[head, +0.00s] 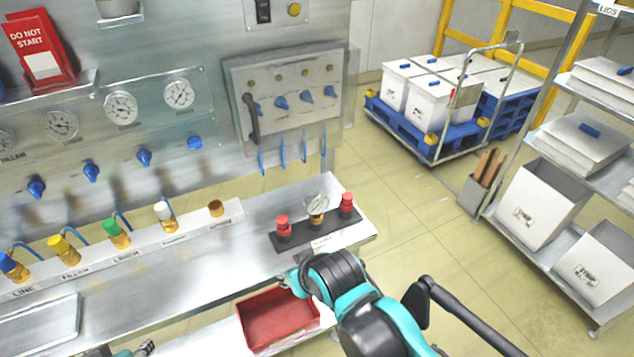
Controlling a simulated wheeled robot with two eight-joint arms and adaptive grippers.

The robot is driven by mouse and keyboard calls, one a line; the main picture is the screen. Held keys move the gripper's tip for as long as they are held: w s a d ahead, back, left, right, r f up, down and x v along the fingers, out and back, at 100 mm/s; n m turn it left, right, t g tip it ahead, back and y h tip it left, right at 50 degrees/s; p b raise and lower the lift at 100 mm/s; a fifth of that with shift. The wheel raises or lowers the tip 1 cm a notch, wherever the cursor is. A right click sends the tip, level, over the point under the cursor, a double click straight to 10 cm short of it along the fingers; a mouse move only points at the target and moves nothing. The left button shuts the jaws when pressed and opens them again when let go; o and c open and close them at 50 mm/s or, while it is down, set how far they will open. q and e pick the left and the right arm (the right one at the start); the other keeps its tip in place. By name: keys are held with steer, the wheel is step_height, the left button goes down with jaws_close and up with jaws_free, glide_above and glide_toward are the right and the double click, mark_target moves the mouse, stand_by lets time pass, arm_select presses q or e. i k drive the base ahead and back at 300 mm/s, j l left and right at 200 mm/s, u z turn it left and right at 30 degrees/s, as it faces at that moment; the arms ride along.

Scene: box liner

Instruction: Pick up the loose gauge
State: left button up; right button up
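A small round gauge (317,206) with a pale face and a brass-coloured rim stands on a black block (290,240) near the right end of the steel counter. It sits between two red-topped fittings, one (283,225) on its left and one (346,204) on its right. My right arm comes in from the bottom right. Its gripper (287,282) is mostly hidden behind the wrist, near the counter's front edge, apart from the gauge. My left gripper (146,348) barely shows at the bottom edge. Neither gripper's opening can be made out.
A red tray (278,320) lies below the counter's front edge, beside my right wrist. A row of coloured valve fittings (117,234) lines the counter's left. Wall gauges (121,107) are fixed to the panel. A shelf rack (545,240) stands at the right.

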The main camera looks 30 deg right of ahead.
mark_target(316, 202)
steer(key=z, duration=1.1)
